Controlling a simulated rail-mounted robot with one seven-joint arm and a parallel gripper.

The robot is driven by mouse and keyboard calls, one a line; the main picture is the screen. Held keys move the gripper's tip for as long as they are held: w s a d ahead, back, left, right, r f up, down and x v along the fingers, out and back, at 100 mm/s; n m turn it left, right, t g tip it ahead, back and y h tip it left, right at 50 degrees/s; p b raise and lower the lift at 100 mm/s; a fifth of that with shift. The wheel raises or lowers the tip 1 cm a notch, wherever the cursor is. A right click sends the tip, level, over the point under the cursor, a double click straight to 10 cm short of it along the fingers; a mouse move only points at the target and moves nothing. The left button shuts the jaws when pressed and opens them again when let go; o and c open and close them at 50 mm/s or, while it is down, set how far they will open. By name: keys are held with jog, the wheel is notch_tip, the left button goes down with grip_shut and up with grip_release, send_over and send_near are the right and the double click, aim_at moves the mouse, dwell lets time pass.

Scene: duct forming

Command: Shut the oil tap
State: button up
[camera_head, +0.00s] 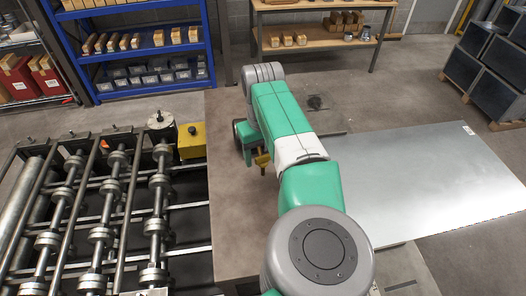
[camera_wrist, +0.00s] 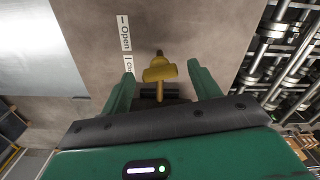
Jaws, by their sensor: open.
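The oil tap (camera_wrist: 160,72) is a brass-yellow fitting with a stubby cross-piece and a thin stem. In the wrist view it shows between the two green fingers of my gripper (camera_wrist: 161,69), with gaps on both sides. The gripper is open and not closed on it. White labels, one reading "Open" (camera_wrist: 124,32) and a second partly hidden one starting "Cl" (camera_wrist: 128,64), lie left of the tap. In the head view a small part of the tap (camera_head: 262,160) shows beside my green gripper; the rest is hidden by my arm.
A roller machine (camera_head: 105,215) fills the left, with a yellow box (camera_head: 192,140) and a white can (camera_head: 161,126) at its far corner. A sheet of metal (camera_head: 420,180) lies right. Blue shelving (camera_head: 140,50) and a wooden bench (camera_head: 320,50) stand behind.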

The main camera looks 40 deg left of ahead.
jog(key=c, duration=1)
jog(key=p, duration=0.2)
jog(key=shift+s+a+r+p, duration=0.15)
jog(key=shift+r+p, duration=0.15)
jog(key=shift+r, duration=0.1)
jog(key=shift+m+p, duration=0.4)
jog(key=shift+p, duration=0.4)
jog(key=shift+f+m+p, duration=0.1)
jog(key=shift+m+p, duration=0.5)
jog(key=shift+p, duration=0.3)
jog(key=shift+f+m, duration=0.25)
jog(key=shift+m, duration=0.15)
jog(key=o, duration=1)
